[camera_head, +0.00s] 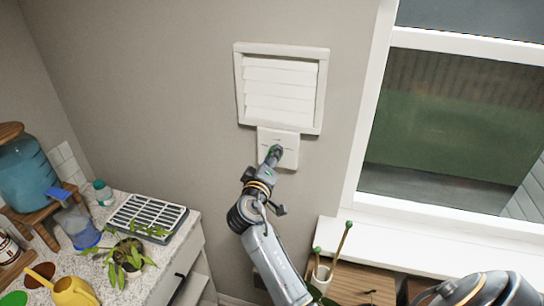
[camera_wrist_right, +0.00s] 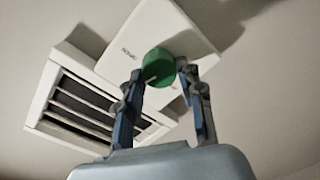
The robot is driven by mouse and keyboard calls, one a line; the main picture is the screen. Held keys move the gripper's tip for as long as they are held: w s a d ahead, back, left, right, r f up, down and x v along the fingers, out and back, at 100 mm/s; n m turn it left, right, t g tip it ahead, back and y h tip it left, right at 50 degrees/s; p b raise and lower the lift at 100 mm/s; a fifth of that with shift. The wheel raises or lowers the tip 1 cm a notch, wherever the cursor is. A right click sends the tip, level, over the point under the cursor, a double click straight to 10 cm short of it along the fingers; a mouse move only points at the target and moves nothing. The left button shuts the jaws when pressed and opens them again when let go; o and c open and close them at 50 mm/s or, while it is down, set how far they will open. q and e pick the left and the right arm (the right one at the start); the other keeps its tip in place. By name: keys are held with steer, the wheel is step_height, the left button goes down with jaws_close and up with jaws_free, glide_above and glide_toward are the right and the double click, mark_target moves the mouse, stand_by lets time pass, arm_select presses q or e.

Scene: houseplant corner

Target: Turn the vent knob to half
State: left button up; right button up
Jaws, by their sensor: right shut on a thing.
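The vent knob (camera_wrist_right: 158,66) is a round green knob on a white wall plate (camera_head: 290,147), which also shows in the right wrist view (camera_wrist_right: 130,42). My right gripper (camera_wrist_right: 160,76) has one finger on each side of the knob and is shut on it. In the head view my right gripper (camera_head: 274,154) reaches up to the plate and mostly hides the knob. A small pale mark shows on the knob, but the exact setting is hard to read. The white louvred vent (camera_head: 281,88) is just above the plate. My left gripper is out of view.
A window (camera_head: 450,150) with a white sill (camera_head: 440,247) is to the right. Below it is a wooden cabinet (camera_head: 360,282). At lower left a counter holds a rack tray (camera_head: 146,217), a potted plant (camera_head: 125,256) and a yellow watering can (camera_head: 74,291). The wall around the vent is bare.

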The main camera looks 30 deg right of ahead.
steer(key=shift+d+r+n+p, duration=0.15)
steer(key=shift+n+p, duration=0.3)
steer(key=shift+n, duration=1.05)
steer(key=o, duration=1.1)
steer(key=shift+w, duration=0.1)
steer(key=shift+c, duration=0.2)
steer(key=shift+o, duration=0.6)
steer(key=shift+f, duration=0.2)
steer(key=v, duration=0.7)
steer(key=shift+a, duration=0.2)
